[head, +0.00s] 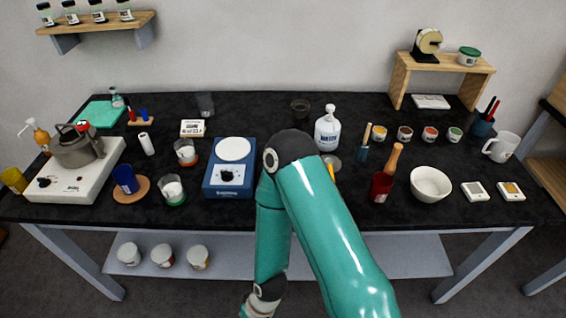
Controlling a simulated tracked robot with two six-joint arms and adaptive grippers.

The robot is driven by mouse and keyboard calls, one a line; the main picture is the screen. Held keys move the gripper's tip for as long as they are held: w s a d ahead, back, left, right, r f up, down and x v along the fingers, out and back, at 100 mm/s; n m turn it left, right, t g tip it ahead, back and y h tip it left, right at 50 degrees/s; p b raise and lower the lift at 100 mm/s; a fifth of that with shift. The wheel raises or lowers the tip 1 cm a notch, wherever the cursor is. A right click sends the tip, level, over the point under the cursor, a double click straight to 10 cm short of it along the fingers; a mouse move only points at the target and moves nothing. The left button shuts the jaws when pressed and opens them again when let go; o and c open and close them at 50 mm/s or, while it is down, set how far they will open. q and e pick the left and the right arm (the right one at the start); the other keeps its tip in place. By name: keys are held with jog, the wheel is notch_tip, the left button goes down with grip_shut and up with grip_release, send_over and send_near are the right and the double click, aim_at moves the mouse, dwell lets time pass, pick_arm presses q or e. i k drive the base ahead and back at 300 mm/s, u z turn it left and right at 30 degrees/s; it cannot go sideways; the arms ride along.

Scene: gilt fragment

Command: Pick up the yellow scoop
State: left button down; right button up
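A small yellow-orange piece (331,172) shows just right of my raised arm, on the black worktop (330,215). It may be part of the yellow scoop, but my arm covers the rest and I cannot tell for sure. One teal arm of mine rises from the bottom of the picture, bends at a dark elbow over the worktop's middle, and comes back down to a wrist at the bottom edge. No gripper fingers show, and my other arm is out of view.
A hotplate (72,186) with a kettle (78,148) is far left.

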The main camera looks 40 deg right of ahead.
aim_at(331, 172)
jog(key=z, duration=0.3)
jog(key=i, duration=0.2)
jog(key=u, duration=1.35)
jog(key=k, duration=2.65)
jog(key=z, duration=0.9)
jog(key=i, duration=1)
